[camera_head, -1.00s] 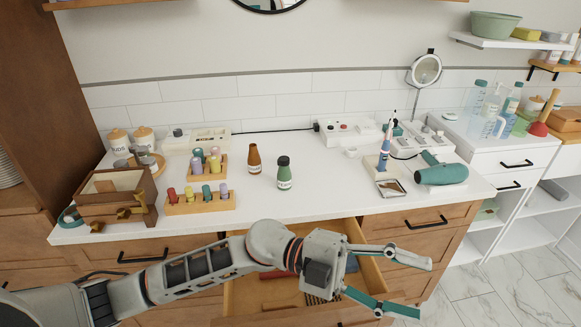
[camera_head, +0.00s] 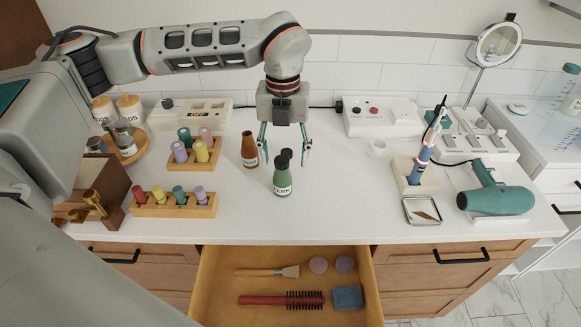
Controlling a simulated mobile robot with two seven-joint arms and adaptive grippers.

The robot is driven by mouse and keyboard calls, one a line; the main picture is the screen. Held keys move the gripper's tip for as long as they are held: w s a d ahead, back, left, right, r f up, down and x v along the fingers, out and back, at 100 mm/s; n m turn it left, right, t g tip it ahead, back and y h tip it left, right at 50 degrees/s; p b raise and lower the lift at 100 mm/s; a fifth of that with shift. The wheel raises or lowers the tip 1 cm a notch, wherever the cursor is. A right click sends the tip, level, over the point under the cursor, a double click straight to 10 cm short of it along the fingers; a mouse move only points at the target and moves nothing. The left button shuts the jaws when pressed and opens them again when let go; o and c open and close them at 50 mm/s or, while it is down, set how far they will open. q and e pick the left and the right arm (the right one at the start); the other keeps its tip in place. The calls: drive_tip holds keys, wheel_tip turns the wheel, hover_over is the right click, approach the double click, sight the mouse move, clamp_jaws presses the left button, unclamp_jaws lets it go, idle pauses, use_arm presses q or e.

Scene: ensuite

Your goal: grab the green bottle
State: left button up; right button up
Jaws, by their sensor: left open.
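The green bottle (camera_head: 283,181) stands upright on the white counter, with a dark cap and a pale label. My left gripper (camera_head: 285,160) points down from above, its two teal-and-grey fingers spread apart. In the picture the fingers come down on either side of the bottle's cap, and nothing is held between them. I cannot tell whether a finger touches the bottle or how far behind it they are. My right gripper is not in view.
A brown bottle (camera_head: 249,152) stands close to the left finger. Wooden racks (camera_head: 174,211) of coloured vials are at left. An open drawer (camera_head: 208,285) holds brushes below the counter's front edge.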

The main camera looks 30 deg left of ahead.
sight(282, 178)
use_arm(q)
drive_tip(key=shift+s+a+f, duration=0.1)
drive_tip(key=shift+s+f, duration=0.05)
drive_tip(key=shift+f, duration=0.5)
drive_tip(key=shift+s+f, duration=0.1)
drive_tip(key=shift+f, duration=0.5)
wheel_tip(282, 178, down, 5)
drive_tip(key=shift+s, duration=0.15)
drive_tip(key=c, duration=1.4)
